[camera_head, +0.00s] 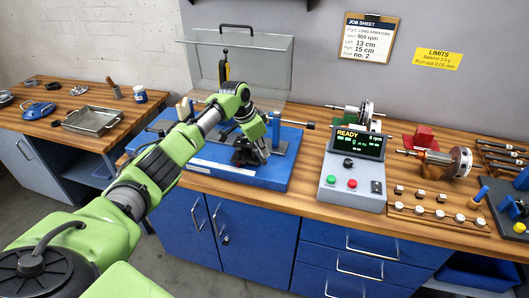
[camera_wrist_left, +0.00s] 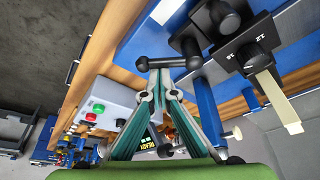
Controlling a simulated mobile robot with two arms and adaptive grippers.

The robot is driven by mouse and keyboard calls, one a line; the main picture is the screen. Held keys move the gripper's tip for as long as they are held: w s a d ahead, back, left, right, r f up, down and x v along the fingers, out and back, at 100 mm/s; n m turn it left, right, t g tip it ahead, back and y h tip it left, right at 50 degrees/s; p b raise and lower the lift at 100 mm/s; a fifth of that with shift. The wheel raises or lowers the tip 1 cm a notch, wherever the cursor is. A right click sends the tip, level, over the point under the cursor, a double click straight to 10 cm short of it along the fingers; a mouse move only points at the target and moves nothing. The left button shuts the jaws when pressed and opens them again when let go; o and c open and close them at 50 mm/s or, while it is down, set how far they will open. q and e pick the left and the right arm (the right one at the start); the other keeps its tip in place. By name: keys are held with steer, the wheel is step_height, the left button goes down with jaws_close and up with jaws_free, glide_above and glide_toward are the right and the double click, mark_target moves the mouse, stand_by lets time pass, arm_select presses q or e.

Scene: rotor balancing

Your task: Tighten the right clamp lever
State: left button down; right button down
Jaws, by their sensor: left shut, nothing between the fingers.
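The balancing machine's blue base (camera_head: 215,172) stands on the bench. My left gripper (camera_head: 247,158) is low over its front right part, beside the right blue post (camera_head: 276,130). In the left wrist view my left gripper (camera_wrist_left: 160,92) is shut, with nothing between its fingers. A black clamp lever (camera_wrist_left: 170,63) with a ball end lies just beyond the fingertips; I cannot tell whether they touch it. A black block (camera_wrist_left: 247,58) with a knob and scale numbers is next to it. In the head view the lever is not clear behind the gripper. My right gripper is not in view.
A clear hood (camera_head: 262,65) stands raised behind the machine. The control box (camera_head: 352,185) with a READY display is to the right. A metal tray (camera_head: 88,121) is on the left bench.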

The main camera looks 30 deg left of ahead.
arm_select(q)
steer(key=shift+a+f+m+b, duration=0.15)
steer(key=shift+f+m+b, duration=0.2)
steer(key=shift+m, duration=0.55)
steer(key=shift+s+a+m+g+h+b, duration=0.1)
steer(key=shift+s+m+g+h+b, duration=0.15)
steer(key=shift+m+h, duration=0.2)
steer(key=shift+s+r+m, duration=0.1)
steer(key=shift+m, duration=0.45)
steer(key=shift+s+a+r+m+g+b, duration=0.1)
steer(key=shift+s+a+m+g+b, duration=0.25)
steer(key=shift+m, duration=0.25)
steer(key=shift+s+a+r, duration=0.1)
steer(key=shift+s+a, duration=0.15)
steer(key=shift+s+a+p, duration=0.15)
steer(key=shift+p, duration=0.15)
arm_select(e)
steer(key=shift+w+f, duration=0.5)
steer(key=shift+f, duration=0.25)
arm_select(q)
steer(key=shift+a, duration=0.15)
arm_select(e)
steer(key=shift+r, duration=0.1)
